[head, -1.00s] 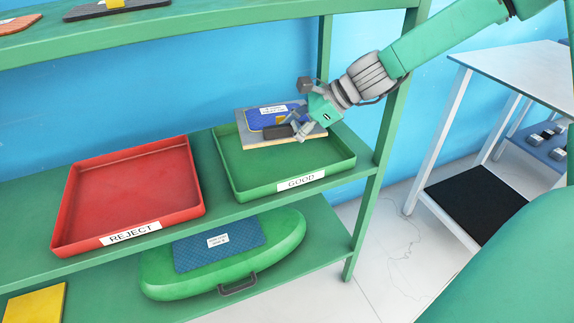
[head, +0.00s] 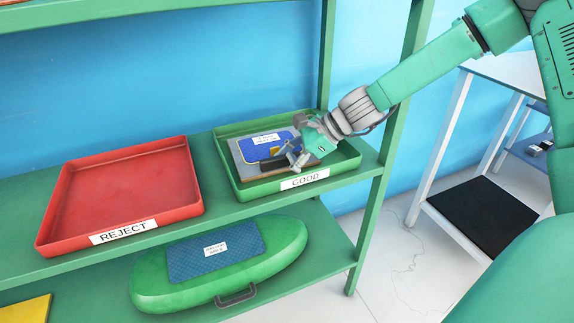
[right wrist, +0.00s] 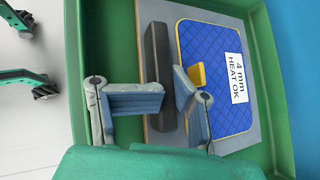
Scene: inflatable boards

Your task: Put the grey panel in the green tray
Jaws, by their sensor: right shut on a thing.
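The grey panel (head: 238,158) carries a blue quilted patch with a white label, a yellow tab and a black bar-like handle. In the head view it is inside the green tray (head: 232,189), whose front label reads GOOD. The right wrist view shows the handle (right wrist: 160,75) between the fingers and the panel (right wrist: 240,144) within the tray walls. Whether the panel rests fully on the tray floor I cannot tell. My left gripper is not in view.
An empty red tray (head: 122,190) labelled REJECT stands left of the green tray on the same shelf. A green board with a blue patch (head: 215,250) is on the shelf below. A shelf post (head: 381,190) rises just right of the green tray.

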